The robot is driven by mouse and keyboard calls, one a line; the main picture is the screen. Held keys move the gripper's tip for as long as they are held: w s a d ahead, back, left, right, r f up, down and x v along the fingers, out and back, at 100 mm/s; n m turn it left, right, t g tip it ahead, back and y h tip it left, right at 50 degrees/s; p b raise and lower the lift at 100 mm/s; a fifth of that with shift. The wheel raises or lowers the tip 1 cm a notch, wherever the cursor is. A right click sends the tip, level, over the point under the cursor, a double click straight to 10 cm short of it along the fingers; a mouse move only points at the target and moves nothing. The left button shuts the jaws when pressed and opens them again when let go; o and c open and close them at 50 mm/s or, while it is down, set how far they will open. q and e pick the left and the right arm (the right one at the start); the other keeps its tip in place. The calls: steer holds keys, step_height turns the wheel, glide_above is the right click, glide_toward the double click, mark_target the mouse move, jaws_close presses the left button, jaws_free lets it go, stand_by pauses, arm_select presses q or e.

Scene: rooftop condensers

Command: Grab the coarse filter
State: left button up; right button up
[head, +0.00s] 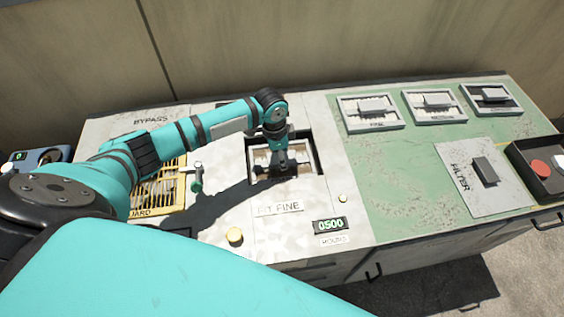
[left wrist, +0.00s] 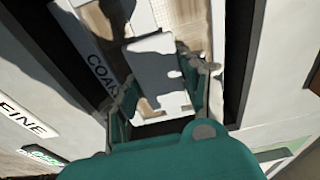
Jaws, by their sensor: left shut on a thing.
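The coarse filter (head: 260,160) sits in a dark recessed slot in the pale left part of the bench. Its light frame and grey handle block (left wrist: 155,68) show in the left wrist view, with the letters "COAR" readable on the frame. My left gripper (head: 282,168) reaches down into the slot from above. In the left wrist view its fingers (left wrist: 160,92) are on either side of the handle, shut on it. Part of the filter is hidden by the gripper. My right gripper is not in view.
A fine filter (head: 372,113), a medium filter (head: 439,106) and a dark-framed filter (head: 490,98) stand at the back of the green top. A "FIT FINE" label (head: 278,208) is before the slot.

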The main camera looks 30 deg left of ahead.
arm_select(q)
steer(key=shift+c, duration=1.2)
steer(key=shift+r, duration=0.1)
